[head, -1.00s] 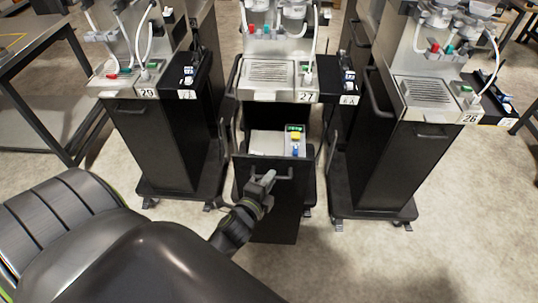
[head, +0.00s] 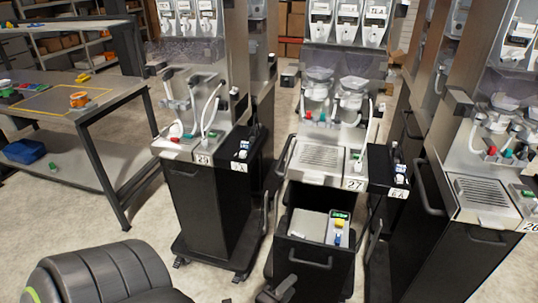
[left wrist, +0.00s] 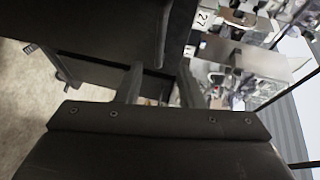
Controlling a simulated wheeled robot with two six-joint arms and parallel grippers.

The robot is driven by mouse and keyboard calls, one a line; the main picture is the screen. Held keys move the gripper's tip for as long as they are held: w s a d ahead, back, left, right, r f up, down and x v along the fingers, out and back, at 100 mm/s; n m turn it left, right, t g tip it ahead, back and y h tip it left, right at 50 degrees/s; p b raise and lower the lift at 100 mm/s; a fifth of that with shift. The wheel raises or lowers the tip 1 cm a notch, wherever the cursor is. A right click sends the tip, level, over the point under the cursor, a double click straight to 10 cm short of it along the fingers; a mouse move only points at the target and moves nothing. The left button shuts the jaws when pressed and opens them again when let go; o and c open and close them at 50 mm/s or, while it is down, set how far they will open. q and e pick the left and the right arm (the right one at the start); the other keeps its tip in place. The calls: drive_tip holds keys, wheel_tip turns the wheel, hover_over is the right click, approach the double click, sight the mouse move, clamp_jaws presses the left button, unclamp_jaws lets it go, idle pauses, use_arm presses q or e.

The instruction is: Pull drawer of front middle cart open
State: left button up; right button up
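The front middle cart (head: 323,163), labelled 27, stands near the centre of the head view. Its black drawer (head: 312,270) is pulled out toward me, its inside visible. A dark bar handle (head: 310,262) is on the drawer front. My left gripper (head: 282,287) is just below and left of the handle, partly cut off by the bottom edge. In the left wrist view its two fingers (left wrist: 158,78) are apart, with a dark handle-like bar (left wrist: 161,40) beyond them; nothing appears clamped. My right gripper is out of view.
In the drawer are a pale flat panel (head: 307,224) and a unit with a green display (head: 340,216). Cart 29 (head: 205,205) stands to the left, cart 26 (head: 480,190) to the right. A workbench (head: 85,95) is at far left.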

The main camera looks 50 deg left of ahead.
use_arm(q)
drive_tip(key=v, duration=0.8)
drive_tip(key=shift+w, duration=0.1)
drive_tip(key=s+f+n+g+h, duration=0.1)
drive_tip(key=s+f+n+g, duration=0.25)
drive_tip(key=f, duration=1.05)
drive_tip(key=s+f+n+g, duration=0.3)
drive_tip(key=f+n+g, duration=0.15)
drive_tip(key=f, duration=0.85)
drive_tip(key=s+a+f+n+g, duration=0.4)
drive_tip(key=s+f+n+g, duration=0.2)
drive_tip(key=s+f, duration=0.7)
drive_tip(key=shift+s+f+n+g+h, duration=0.25)
drive_tip(key=shift+s+n+g+h, duration=0.05)
drive_tip(key=shift+s+n, duration=0.65)
